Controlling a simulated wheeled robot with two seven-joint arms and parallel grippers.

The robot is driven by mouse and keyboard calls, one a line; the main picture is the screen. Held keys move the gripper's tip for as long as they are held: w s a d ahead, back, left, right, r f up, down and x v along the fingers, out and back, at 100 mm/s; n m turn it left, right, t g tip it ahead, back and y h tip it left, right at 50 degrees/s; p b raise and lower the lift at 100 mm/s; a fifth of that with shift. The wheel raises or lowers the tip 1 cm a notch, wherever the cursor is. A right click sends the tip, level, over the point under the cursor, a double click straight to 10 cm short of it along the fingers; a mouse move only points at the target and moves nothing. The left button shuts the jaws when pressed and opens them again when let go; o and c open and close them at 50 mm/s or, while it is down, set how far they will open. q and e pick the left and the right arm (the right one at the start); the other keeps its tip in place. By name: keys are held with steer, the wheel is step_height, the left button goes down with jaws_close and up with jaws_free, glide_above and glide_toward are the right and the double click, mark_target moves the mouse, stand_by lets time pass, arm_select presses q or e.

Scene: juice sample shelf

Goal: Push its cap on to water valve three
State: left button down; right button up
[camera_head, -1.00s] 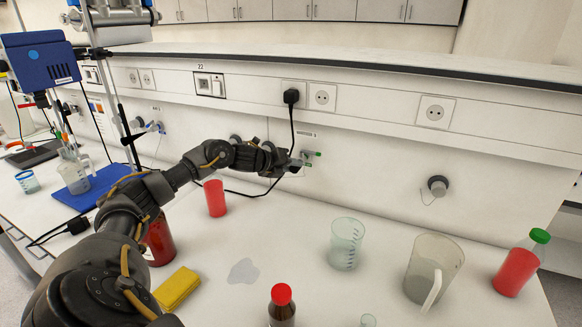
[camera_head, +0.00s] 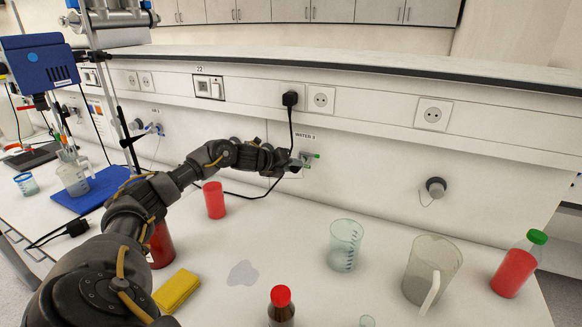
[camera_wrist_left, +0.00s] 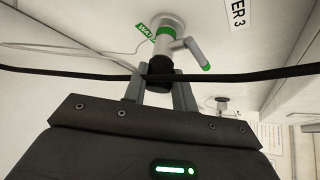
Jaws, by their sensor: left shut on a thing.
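Water valve three (camera_head: 311,156) sticks out of the wall panel under the "WATER 3" label, with green marks on it. In the left wrist view the valve (camera_wrist_left: 167,42) is pale grey with a green ring and a green-tipped side lever. A black cap (camera_wrist_left: 160,67) sits in line with the valve's outlet and appears to touch it; how far on it is I cannot tell. My left gripper (camera_head: 297,164) is at the valve, and in the left wrist view its fingers (camera_wrist_left: 160,92) are shut on the cap from both sides. My right gripper is not in view.
A black cable (camera_wrist_left: 75,70) crosses at the fingers and runs up to a wall plug (camera_head: 290,98). Another capped wall fitting (camera_head: 436,187) is to the right. A red cup (camera_head: 214,200), beakers (camera_head: 345,246), a jug (camera_head: 431,270) and bottles (camera_head: 281,308) stand on the bench below.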

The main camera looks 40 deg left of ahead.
arm_select(q)
steer(key=shift+a+r, duration=0.1)
steer(key=shift+r, duration=0.1)
steer(key=c, duration=1.5)
jaws_free()
steer(key=shift+w, duration=0.1)
steer(key=o, duration=0.5)
steer(key=shift+w+f, duration=0.2)
steer(key=shift+w, duration=0.05)
steer(key=shift+c, duration=0.2)
steer(key=shift+s, duration=0.15)
steer(key=b+v, duration=0.4)
steer(key=v, duration=0.6)
steer(key=shift+s+r+b, duration=0.2)
steer(key=shift+s+b, duration=0.1)
steer(key=shift+b, duration=0.05)
steer(key=shift+f, duration=0.1)
